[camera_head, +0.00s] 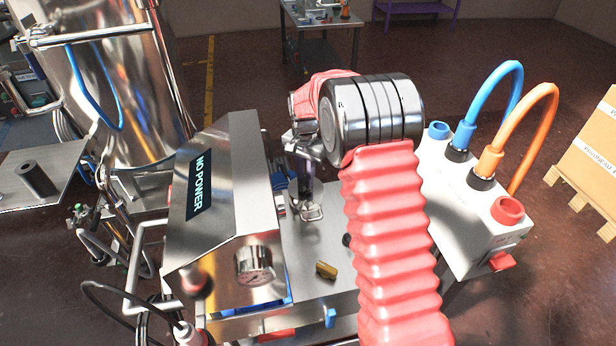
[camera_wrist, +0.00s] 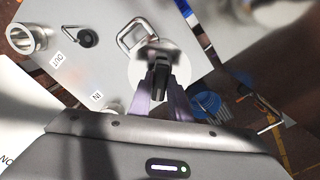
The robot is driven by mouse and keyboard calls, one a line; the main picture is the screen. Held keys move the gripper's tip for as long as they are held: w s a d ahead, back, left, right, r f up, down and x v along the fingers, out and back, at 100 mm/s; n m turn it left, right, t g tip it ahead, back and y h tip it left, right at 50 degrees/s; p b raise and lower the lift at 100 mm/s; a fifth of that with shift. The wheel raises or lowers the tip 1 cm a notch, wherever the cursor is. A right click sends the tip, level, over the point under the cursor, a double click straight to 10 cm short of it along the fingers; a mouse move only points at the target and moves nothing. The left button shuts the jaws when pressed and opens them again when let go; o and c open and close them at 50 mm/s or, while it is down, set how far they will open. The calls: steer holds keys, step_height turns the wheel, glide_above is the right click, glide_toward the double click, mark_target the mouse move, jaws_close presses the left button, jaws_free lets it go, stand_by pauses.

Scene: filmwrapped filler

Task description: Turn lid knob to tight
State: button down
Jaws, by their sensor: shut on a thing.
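In the wrist view my gripper (camera_wrist: 162,92) reaches down over a round pale metal lid (camera_wrist: 141,75). Its fingers are shut on a narrow upright piece at the lid's middle, which looks like the lid knob; the fingers cover most of it, so its angle and any tight mark cannot be read. A square metal loop (camera_wrist: 134,34) stands at the lid's far edge. In the head view my gripper (camera_head: 305,190) points down at the steel worktop (camera_head: 330,260), and the same loop (camera_head: 313,212) shows by its tips. The lid is mostly hidden there.
A steel box (camera_head: 222,200) reading "NO POWER" with a gauge (camera_head: 255,265) stands left of my gripper. A brass piece (camera_head: 326,270) lies on the worktop. A white box with blue and orange hoses (camera_head: 527,110) is at right. Labels "IN" and "OUT" show in the wrist view.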

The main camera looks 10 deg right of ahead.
steer(key=shift+w+d, duration=0.1)
steer(key=shift+d, duration=0.05)
steer(key=c, duration=1.6)
jaws_free()
steer(key=shift+c, duration=0.2)
steer(key=shift+r, duration=0.1)
step_height(320, 180, up, 14)
steer(key=shift+f, duration=0.25)
